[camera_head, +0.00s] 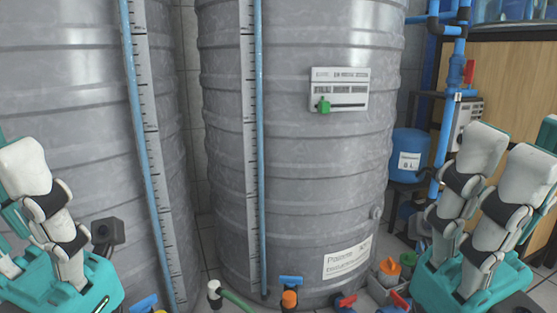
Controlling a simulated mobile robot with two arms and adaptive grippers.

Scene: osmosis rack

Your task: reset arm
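My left gripper (27,168) is at the left edge, with a teal palm and jointed white and black fingers pointing up. Part of it is cut off by the frame. My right gripper (506,168) is at the right edge, with its white fingers upright and a gap between them. Both look open, with nothing seen in them. Both are low in front of the tanks, and I see no contact with anything.
Large grey ribbed tanks (225,130) (75,110) fill the middle and left. Orange, red and blue valves (289,297) line the bottom. A blue tank (408,150) and blue pipes stand at right, by a wooden panel (510,90).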

